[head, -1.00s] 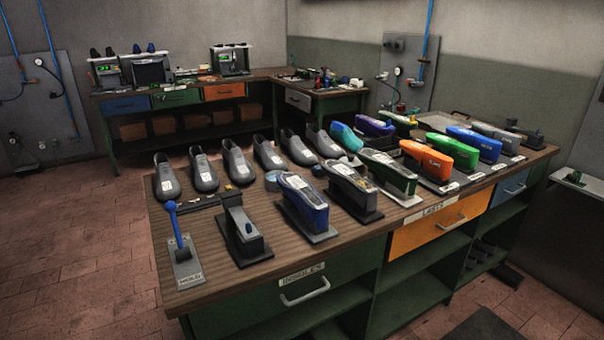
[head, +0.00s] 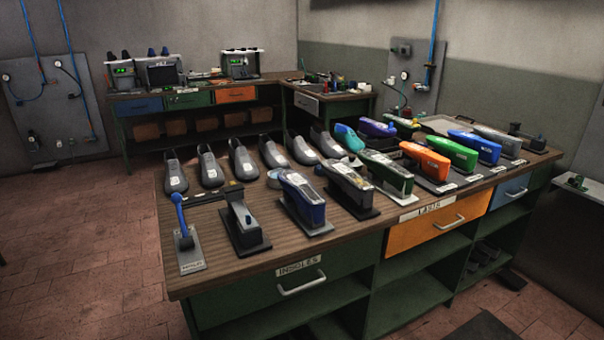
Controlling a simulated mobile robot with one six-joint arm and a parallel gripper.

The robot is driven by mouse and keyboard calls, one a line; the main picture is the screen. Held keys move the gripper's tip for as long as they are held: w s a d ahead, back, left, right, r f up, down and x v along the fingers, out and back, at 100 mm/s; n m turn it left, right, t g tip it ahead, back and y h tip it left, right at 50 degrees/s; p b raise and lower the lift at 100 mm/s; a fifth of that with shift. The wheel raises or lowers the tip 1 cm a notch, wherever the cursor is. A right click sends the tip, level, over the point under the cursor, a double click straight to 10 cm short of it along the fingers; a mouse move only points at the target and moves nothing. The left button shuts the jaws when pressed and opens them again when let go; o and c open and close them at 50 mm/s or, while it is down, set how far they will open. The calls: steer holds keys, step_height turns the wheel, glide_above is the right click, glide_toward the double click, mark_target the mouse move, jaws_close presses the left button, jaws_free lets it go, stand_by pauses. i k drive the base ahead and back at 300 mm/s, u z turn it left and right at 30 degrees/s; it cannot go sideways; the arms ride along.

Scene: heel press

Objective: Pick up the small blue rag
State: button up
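I cannot make out a small blue rag for certain in the head view. Small blue-grey items lie among the shoes and lasts on the wooden workbench (head: 215,268), one of them a low round piece (head: 274,179); they are too small to tell whether any is cloth. Blue things that show clearly are a lever handle (head: 179,212) at the bench's left front corner and a dark blue last (head: 303,199) on a stand. My gripper is not in view.
Grey shoes (head: 209,166) stand in a row along the bench's far left side. Coloured lasts (head: 425,160) fill its right part. An orange drawer (head: 437,225) and open shelves are below. A second bench (head: 150,106) stands at the back. Floor (head: 75,240) at the left is clear.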

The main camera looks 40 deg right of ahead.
mark_target(318, 171)
steer(key=u, duration=0.3)
steer(key=k, duration=0.3)
steer(key=u, duration=2.7)
steer(key=k, duration=1.85)
steer(key=z, duration=0.1)
